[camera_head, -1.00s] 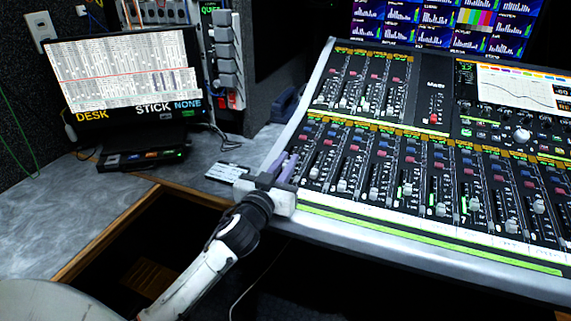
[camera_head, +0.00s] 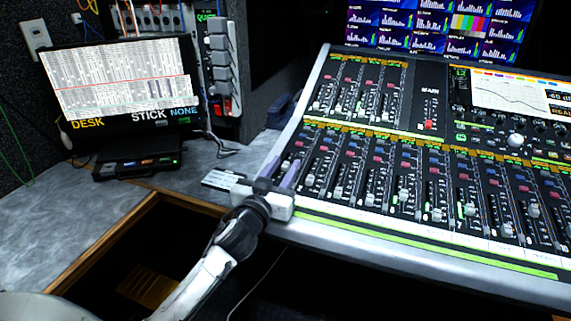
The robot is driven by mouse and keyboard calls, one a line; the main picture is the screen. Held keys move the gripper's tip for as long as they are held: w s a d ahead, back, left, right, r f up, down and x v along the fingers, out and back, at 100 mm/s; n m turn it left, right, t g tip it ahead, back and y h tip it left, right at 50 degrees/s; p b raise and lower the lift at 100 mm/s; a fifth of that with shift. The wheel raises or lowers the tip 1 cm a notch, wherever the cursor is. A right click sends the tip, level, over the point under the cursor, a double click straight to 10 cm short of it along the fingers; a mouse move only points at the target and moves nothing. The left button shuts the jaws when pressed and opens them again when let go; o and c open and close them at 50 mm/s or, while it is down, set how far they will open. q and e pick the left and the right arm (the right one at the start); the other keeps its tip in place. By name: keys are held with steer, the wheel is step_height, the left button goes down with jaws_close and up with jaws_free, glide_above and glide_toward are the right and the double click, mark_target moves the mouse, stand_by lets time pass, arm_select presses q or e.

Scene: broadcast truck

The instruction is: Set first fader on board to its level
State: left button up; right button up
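The mixing board (camera_head: 400,262) fills the right half of the head view, with a lower row of channel faders and a shorter upper bank at its left. My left gripper (camera_head: 282,174) is at the lower-left corner of the board, beside the leftmost lower channel strip. Its two purple-grey fingers point up the board with a gap between them, and I see nothing held. The first fader's cap is hard to make out; the fingers partly cover that area. A fader cap (camera_head: 309,180) shows just right of the fingers. My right gripper is out of view.
A laptop-like screen (camera_head: 120,85) reading DESK, STICK, NONE stands at the left on a black box (camera_head: 137,162). A white card (camera_head: 222,180) lies on the grey desk left of the gripper. A wood-edged opening (camera_head: 140,235) lies in front. The red master fader (camera_head: 428,124) is further right.

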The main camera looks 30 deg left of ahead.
arm_select(q)
steer(key=v, duration=0.9)
